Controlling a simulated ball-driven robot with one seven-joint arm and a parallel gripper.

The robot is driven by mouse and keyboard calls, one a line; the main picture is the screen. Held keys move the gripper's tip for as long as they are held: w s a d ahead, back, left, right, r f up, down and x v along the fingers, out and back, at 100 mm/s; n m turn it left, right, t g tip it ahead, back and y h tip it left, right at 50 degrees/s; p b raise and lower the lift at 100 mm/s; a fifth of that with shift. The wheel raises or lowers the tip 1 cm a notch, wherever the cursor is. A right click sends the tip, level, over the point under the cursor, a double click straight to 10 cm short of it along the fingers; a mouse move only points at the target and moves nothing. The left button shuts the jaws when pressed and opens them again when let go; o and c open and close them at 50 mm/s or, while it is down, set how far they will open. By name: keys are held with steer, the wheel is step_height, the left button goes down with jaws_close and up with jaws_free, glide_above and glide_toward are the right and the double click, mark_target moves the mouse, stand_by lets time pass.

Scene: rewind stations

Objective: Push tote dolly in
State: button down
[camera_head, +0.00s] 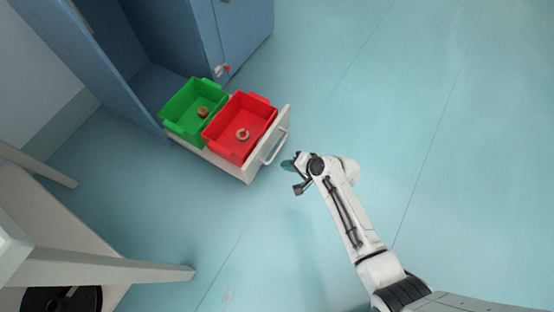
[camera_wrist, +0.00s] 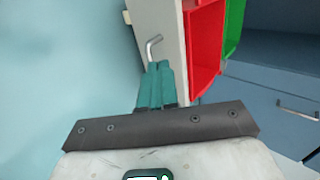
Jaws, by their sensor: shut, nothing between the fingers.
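The tote dolly (camera_head: 228,170) is a pale low carrier that stands pulled out of the blue cabinet, with its handle (camera_head: 274,147) on the front panel. On it sit a green tote (camera_head: 180,116) and a red tote (camera_head: 228,148), each with a small ring-shaped item inside. My gripper (camera_head: 288,165) is just in front of the panel near the handle. In the wrist view its teal fingers (camera_wrist: 160,84) are shut with nothing between them, close to the panel (camera_wrist: 165,40) and the handle end (camera_wrist: 152,46). I cannot tell whether they touch the panel.
The blue cabinet (camera_head: 240,35) stands behind the dolly, with an open bay at its left. A pale table or stand (camera_head: 100,268) with legs is at the lower left. The floor (camera_head: 440,150) to the right is clear.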

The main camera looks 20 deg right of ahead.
mark_target(255, 157)
steer(key=b+x, duration=0.2)
steer(key=x, duration=0.2)
steer(key=w+r+b+x, duration=0.1)
steer(key=b+x, duration=0.1)
steer(key=x, duration=0.2)
steer(key=a+r+b+x, duration=0.1)
steer(key=b+x, duration=0.1)
steer(key=x, duration=0.2)
steer(key=shift+w+b, duration=0.2)
steer(key=shift+b, duration=0.1)
steer(key=shift+w+a+r, duration=0.1)
